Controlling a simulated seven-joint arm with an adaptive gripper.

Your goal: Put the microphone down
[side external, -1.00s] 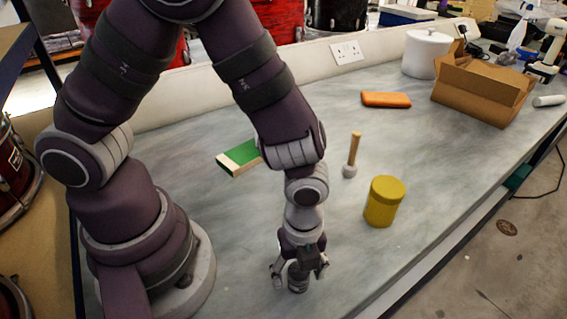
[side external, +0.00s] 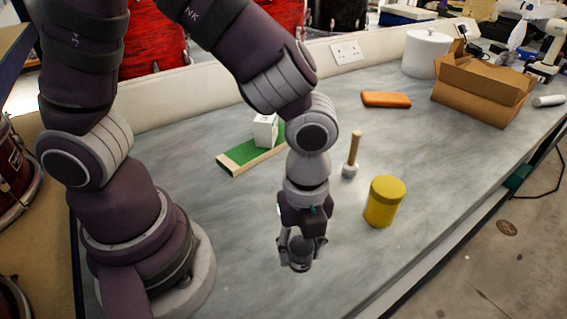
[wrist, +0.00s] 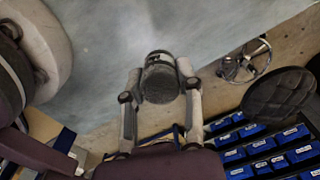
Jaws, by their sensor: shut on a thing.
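The microphone (wrist: 161,84) is a dark grey cylinder with a rounded mesh-like head, held between the two fingers of my gripper (wrist: 160,92) in the wrist view. In the side external view the microphone (side external: 300,254) shows as a short dark piece at the end of my gripper (side external: 299,245), over the near part of the grey bench (side external: 400,110). My gripper is shut on it. It looks lifted clear of the bench top. The fingers and palm hide part of it.
A yellow canister (side external: 384,203) and a wooden-handled mallet (side external: 353,155) stand to the right. Behind are a green-and-cream block (side external: 238,160), a white box (side external: 265,131), an orange block (side external: 386,99) and an open cardboard box (side external: 480,95). The bench's near middle is clear.

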